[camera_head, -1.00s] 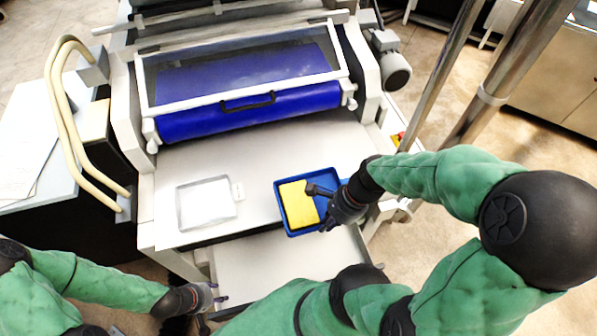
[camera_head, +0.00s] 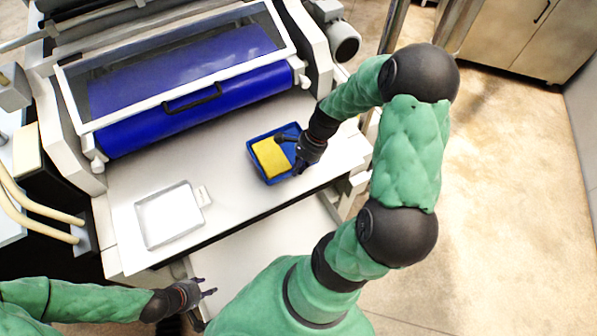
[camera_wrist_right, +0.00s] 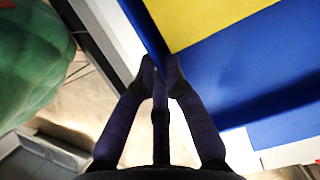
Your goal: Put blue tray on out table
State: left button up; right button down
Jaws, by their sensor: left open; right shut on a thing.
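The blue tray (camera_head: 257,142) is on or just above the right part of the machine's white table; I cannot tell if it touches. A yellow block (camera_head: 270,158) lies in it, with a dark tool beside it. My right gripper (camera_head: 301,166) is shut on the tray's right edge. In the right wrist view the fingertips (camera_wrist_right: 160,68) pinch the blue tray's wall (camera_wrist_right: 143,30), with the yellow block (camera_wrist_right: 205,18) beyond. My left gripper (camera_head: 208,287) is open and empty at the lower left, in front of the table.
The roller sheeter (camera_head: 200,105) with its blue roller and clear guard stands behind the table. A clear shallow tray (camera_head: 170,216) lies on the table's left part. A lower white shelf (camera_head: 260,236) is in front. Open floor (camera_head: 500,200) lies to the right.

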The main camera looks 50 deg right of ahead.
jog(key=shift+w+d+f+b, duration=0.1)
jog(key=shift+f+b, duration=0.25)
jog(key=shift+f, duration=1.3)
jog(key=shift+f, duration=0.2)
jog(key=c, duration=1.3)
grip_release()
jog(key=shift+r, duration=0.25)
jog(key=p+v, duration=0.2)
jog(key=v, duration=1)
